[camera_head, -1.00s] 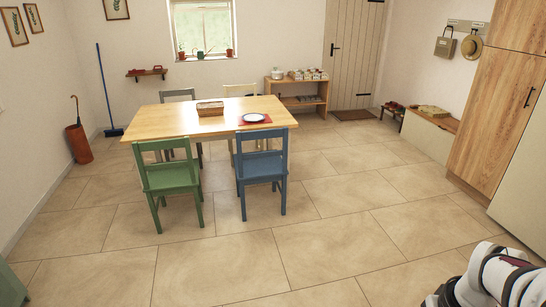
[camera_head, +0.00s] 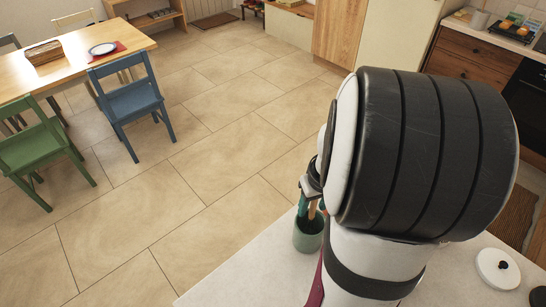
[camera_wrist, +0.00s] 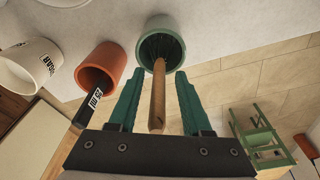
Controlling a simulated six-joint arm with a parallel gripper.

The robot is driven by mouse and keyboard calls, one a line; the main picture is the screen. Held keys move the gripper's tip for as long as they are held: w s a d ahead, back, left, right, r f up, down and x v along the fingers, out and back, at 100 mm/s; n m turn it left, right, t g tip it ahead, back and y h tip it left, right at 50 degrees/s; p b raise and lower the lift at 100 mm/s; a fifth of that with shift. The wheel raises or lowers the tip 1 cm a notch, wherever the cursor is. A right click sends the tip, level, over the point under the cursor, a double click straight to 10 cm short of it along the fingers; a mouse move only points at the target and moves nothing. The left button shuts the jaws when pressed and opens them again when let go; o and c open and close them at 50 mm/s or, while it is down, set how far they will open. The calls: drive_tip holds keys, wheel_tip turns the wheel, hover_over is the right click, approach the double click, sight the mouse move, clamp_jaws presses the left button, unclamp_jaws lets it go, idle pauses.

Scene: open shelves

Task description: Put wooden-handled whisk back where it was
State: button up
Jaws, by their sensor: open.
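A wooden handle (camera_wrist: 158,100), likely the whisk's, stands out of a grey-green pot (camera_wrist: 162,28) in the wrist view. Its lower end is hidden inside the pot, so I cannot see a whisk head. My gripper (camera_wrist: 158,78) is open, with one teal finger on each side of the handle and visible gaps between. In the head view the pot (camera_head: 308,239) stands at the counter's edge, with my gripper (camera_head: 309,198) just above it, partly hidden by my arm.
A terracotta pot (camera_wrist: 101,68) and a white sugar canister (camera_wrist: 30,66) stand beside the green pot. A dark labelled handle (camera_wrist: 88,105) shows by the terracotta pot. A white round lid (camera_head: 497,268) lies on the counter (camera_head: 460,285). Open floor lies beyond the counter.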

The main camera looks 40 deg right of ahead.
wheel_tip(320, 180, up, 12)
drive_tip(key=s, duration=0.1)
drive_tip(key=shift+s+a, duration=0.35)
drive_tip(key=shift+a, duration=0.05)
drive_tip(key=shift+r, duration=0.1)
drive_tip(key=w+a+r+m+t+y, duration=0.1)
drive_tip(key=w+a+m+t+y, duration=0.15)
drive_tip(key=w+a, duration=0.5)
drive_tip(key=w+a+r+m+t+y, duration=0.15)
drive_tip(key=w+a+m, duration=0.3)
drive_tip(key=a, duration=0.55)
drive_tip(key=s+a+f+n+g, duration=0.3)
drive_tip(key=s+a, duration=0.1)
drive_tip(key=s, duration=0.4)
drive_tip(key=s+a+f+n+g+h, duration=0.1)
drive_tip(key=s+a+f+n+g, duration=0.1)
drive_tip(key=s, duration=0.6)
drive_tip(key=shift+s+a+f+n+g, duration=0.4)
drive_tip(key=shift+a+f+n, duration=0.3)
drive_tip(key=shift+a+f, duration=0.3)
